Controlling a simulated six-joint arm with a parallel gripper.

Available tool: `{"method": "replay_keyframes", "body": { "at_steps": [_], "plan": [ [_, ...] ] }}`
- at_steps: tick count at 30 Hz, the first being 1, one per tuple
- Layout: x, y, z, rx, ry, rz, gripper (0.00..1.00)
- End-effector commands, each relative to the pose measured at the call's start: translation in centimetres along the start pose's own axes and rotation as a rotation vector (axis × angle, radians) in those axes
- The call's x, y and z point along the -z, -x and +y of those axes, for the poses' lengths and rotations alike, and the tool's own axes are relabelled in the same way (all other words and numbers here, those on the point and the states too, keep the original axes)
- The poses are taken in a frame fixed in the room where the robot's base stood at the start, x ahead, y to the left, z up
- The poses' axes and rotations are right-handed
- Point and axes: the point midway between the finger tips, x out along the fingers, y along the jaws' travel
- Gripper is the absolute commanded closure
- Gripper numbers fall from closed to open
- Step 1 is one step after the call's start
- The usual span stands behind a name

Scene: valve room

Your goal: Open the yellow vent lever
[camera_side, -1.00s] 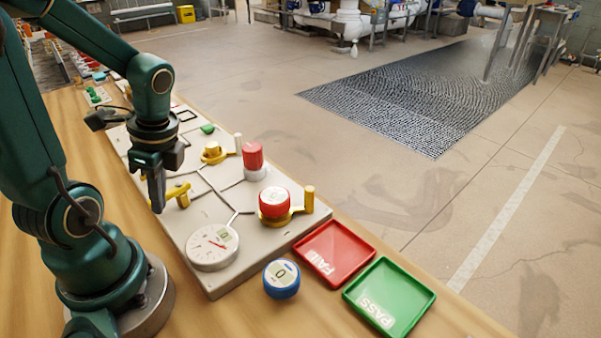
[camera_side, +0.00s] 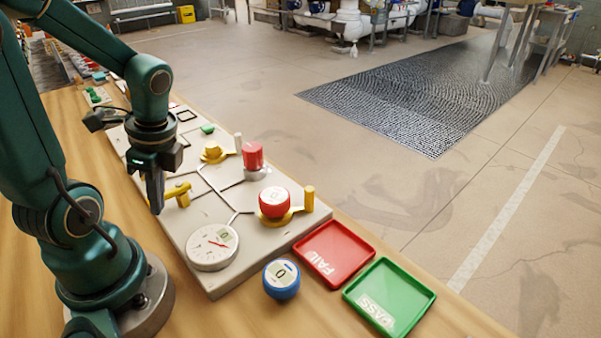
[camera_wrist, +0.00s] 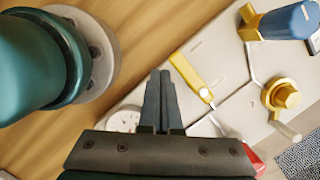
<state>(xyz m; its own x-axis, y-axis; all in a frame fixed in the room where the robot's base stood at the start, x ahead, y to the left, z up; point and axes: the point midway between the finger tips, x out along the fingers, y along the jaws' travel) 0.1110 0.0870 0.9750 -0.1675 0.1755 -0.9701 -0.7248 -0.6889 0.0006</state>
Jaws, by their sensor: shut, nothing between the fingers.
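The yellow lever (camera_side: 180,192) sits on the pale panel (camera_side: 225,262), partly hidden behind my gripper in the side view. In the wrist view the yellow lever (camera_wrist: 188,75) is a flat bar with a rounded end, lying slantwise just right of my fingers. My gripper (camera_side: 156,209) points down at the panel's near edge, its fingers together and empty. In the wrist view the gripper (camera_wrist: 160,76) overlaps the wooden bench and panel edge, with a small visible gap to the lever. I cannot tell whether they touch.
A round gauge (camera_side: 212,246), a red knob with a yellow arm (camera_side: 273,202), a red cylinder (camera_side: 252,157) and a yellow knob (camera_side: 212,152) stand on the panel. A blue gauge (camera_side: 281,279), a red tray (camera_side: 334,253) and a green tray (camera_side: 389,299) lie nearby.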

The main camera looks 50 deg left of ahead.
Motion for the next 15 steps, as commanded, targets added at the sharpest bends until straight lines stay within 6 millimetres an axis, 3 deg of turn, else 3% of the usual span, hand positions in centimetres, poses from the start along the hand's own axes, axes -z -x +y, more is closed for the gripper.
{"method": "replay_keyframes", "body": {
  "at_steps": [9, 15],
  "plan": [
    [2.5, 0.6, 2.5, 0.002, -0.01, -0.001, 1.0],
    [2.3, 4.0, 2.8, 0.01, 0.001, 0.004, 1.0]
  ]
}}
